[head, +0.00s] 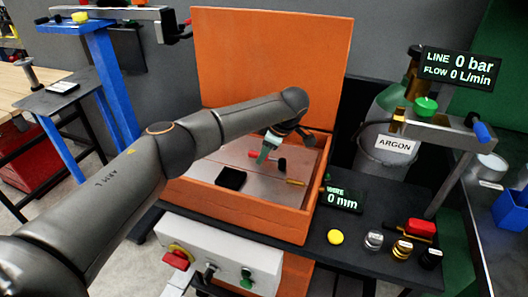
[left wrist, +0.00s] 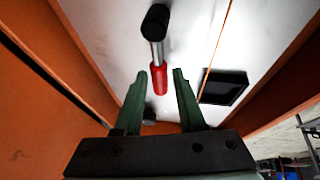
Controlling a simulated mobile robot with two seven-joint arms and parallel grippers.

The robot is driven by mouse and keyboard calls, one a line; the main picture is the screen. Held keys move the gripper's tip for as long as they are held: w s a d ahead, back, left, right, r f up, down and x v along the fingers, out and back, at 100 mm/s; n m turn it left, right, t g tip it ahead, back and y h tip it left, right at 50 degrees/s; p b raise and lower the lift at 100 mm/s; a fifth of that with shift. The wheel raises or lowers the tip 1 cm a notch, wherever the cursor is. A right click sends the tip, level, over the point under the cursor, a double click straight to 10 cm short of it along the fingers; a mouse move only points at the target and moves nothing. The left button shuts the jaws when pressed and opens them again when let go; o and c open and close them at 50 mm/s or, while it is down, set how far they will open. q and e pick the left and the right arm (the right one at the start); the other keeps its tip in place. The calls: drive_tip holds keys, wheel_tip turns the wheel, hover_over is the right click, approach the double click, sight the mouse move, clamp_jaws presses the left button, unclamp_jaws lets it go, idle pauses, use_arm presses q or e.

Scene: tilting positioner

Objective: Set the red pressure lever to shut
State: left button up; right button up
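The red pressure lever (left wrist: 158,78) has a red grip, a short metal shaft and a black hub. In the left wrist view its grip end points down the picture, toward my left gripper (left wrist: 159,86), and lies in line with the gap between the fingers. The fingers are apart, with clear space on both sides of the grip. In the head view my left gripper (head: 264,156) reaches into the orange box; a bit of the lever's red grip (head: 252,153) shows beside the green fingers. My right gripper is not in view.
The orange box (head: 235,205) has walls around the lever and a raised lid (head: 272,60) behind. Displays read LINE 0 bar (head: 460,67) and WIRE 0 mm (head: 341,197).

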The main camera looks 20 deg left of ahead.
use_arm(q)
drive_tip(key=shift+o, duration=1.2)
drive_tip(key=shift+r, duration=0.1)
drive_tip(key=v, duration=1.2)
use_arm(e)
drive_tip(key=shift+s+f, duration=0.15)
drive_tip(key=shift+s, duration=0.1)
use_arm(q)
drive_tip(key=shift+s+d+r, duration=0.1)
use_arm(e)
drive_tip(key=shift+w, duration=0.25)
